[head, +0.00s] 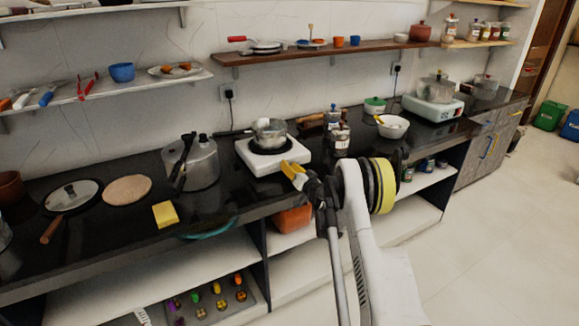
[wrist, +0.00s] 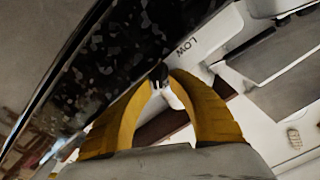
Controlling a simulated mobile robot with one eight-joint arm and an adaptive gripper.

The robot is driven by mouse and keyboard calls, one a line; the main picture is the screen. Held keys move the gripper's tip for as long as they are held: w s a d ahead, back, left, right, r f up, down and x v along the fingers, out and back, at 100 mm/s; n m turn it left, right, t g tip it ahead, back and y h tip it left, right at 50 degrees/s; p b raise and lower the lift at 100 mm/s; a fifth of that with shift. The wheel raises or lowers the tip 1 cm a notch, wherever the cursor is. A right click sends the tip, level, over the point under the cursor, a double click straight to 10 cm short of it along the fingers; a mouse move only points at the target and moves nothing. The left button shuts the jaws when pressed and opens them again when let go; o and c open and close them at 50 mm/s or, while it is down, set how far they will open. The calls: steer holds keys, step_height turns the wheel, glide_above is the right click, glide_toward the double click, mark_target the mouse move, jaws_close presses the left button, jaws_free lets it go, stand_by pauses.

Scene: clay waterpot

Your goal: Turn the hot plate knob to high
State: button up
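The white hot plate (head: 272,155) stands on the black counter with a silver pot (head: 270,133) on it. My gripper (head: 294,170), with yellow fingers, is at its front right corner. In the wrist view, the yellow fingertips (wrist: 163,80) come close together around a small dark knob (wrist: 158,72) with a white mark. The knob is partly hidden by the fingers. The word LOW is printed on the white hot plate (wrist: 205,38) beside it. The knob's exact setting cannot be read, and the knob is hidden in the head view.
A pressure cooker (head: 195,163) stands left of the hot plate, and dark jars (head: 339,138) stand to its right. A yellow sponge (head: 165,214) lies near the counter's front edge. A wooden shelf (head: 350,50) is above.

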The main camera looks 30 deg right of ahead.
steer(key=shift+o, duration=0.3)
steer(key=shift+a, duration=0.1)
steer(key=shift+s, duration=0.3)
steer(key=s, duration=1.1)
steer(key=shift+s+d, duration=0.2)
steer(key=shift+d, duration=0.1)
